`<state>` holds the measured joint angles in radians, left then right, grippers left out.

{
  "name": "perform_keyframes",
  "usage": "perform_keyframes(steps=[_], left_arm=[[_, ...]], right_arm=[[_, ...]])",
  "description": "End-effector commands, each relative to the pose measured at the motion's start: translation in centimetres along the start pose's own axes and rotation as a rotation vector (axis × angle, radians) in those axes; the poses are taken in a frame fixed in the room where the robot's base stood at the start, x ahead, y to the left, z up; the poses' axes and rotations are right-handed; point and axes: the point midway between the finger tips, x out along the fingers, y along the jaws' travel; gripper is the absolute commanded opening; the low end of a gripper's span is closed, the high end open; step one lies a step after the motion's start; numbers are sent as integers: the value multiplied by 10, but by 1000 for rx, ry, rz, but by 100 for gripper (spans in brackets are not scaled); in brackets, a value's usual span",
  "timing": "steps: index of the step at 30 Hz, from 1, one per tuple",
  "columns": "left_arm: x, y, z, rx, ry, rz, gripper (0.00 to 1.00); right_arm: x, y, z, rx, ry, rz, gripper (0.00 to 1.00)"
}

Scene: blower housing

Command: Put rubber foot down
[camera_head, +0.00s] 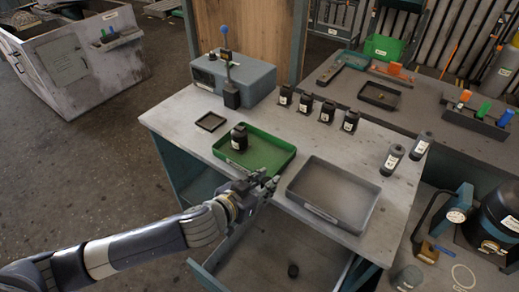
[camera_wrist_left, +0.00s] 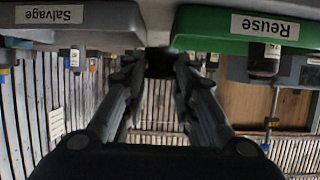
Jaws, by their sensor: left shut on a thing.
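My left gripper (camera_head: 268,183) is at the table's front edge, by the gap between the green tray and the grey tray. In the left wrist view its fingers (camera_wrist_left: 158,72) close on a small dark thing (camera_wrist_left: 160,60), likely the rubber foot; its shape is hard to make out. The green tray (camera_head: 262,170), labelled "Reuse" in the wrist view (camera_wrist_left: 225,40), holds a black capped container (camera_head: 239,138) in its back left part. The grey tray (camera_head: 335,192), labelled "Salvage" in the wrist view (camera_wrist_left: 105,40), looks empty. My right gripper is out of view.
A small dark tray (camera_head: 211,121), several black containers (camera_head: 306,102) and two grey cylinders (camera_head: 392,160) stand on the table. A grey box (camera_head: 233,77) with a blue-knobbed lever is behind.

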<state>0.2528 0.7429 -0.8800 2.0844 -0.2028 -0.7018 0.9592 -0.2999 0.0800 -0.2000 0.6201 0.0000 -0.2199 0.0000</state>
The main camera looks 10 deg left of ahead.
Motion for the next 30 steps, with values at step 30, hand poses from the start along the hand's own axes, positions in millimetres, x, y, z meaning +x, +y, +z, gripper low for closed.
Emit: perform_keyframes(steps=[30], left_arm=[[111,-103,-23,-10,1,-27,10]], right_arm=[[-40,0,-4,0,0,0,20]])
